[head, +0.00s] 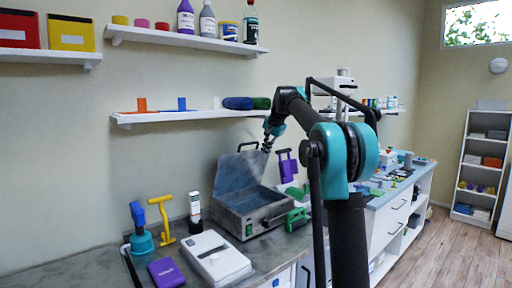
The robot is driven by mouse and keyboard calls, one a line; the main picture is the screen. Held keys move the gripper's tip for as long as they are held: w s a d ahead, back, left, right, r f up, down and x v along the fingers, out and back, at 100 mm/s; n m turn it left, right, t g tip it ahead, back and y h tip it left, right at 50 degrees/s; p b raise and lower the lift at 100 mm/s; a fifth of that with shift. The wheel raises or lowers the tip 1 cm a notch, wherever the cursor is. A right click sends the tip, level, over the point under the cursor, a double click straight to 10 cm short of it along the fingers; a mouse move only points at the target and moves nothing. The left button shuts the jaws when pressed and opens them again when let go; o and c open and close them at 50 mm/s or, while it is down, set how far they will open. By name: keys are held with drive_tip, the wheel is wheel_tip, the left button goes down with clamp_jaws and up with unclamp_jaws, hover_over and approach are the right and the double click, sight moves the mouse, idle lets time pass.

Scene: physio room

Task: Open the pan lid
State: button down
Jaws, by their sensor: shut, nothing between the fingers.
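A grey metal pan (262,207) stands on the counter, box-shaped, with a dark handle on its front. Its lid (238,172) is raised and stands steeply up at the back of the pan, so part of the inside shows. A dark loop handle (248,144) shows at the lid's top edge. My gripper (267,146) is small in view, at the top right of the raised lid. It is shut and empty. I cannot tell whether it touches the lid or its handle.
A white device (215,257), a purple box (166,272), a blue tool (140,235) and a yellow tool (163,220) lie or stand left of the pan. Green (297,218) and purple (287,166) items are to its right. A wall shelf (175,117) is above.

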drive_tip(key=s+d+f+n, duration=0.3)
drive_tip(key=s+f+n, duration=0.3)
drive_tip(key=s+f, duration=2.85)
drive_tip(key=w+a+r+m+t+y, duration=0.1)
drive_tip(key=w+a+r+t+y, duration=0.15)
drive_tip(key=w+r, duration=0.4)
drive_tip(key=w+a+r+m+t+y, duration=0.2)
drive_tip(key=w+a+r+y, duration=0.2)
drive_tip(key=w+r, duration=0.3)
drive_tip(key=w+d+r+m+t+y, duration=0.1)
drive_tip(key=w+d+r+m+t, duration=0.25)
drive_tip(key=w+r, duration=0.5)
drive_tip(key=w+d+r+m+t+y, duration=0.2)
drive_tip(key=w+d+r+m+t, duration=0.15)
drive_tip(key=w+r, duration=0.55)
drive_tip(key=r+x, duration=0.1)
drive_tip(key=x, duration=1.2)
drive_tip(key=shift+d+n, duration=0.2)
drive_tip(key=shift+n, duration=0.2)
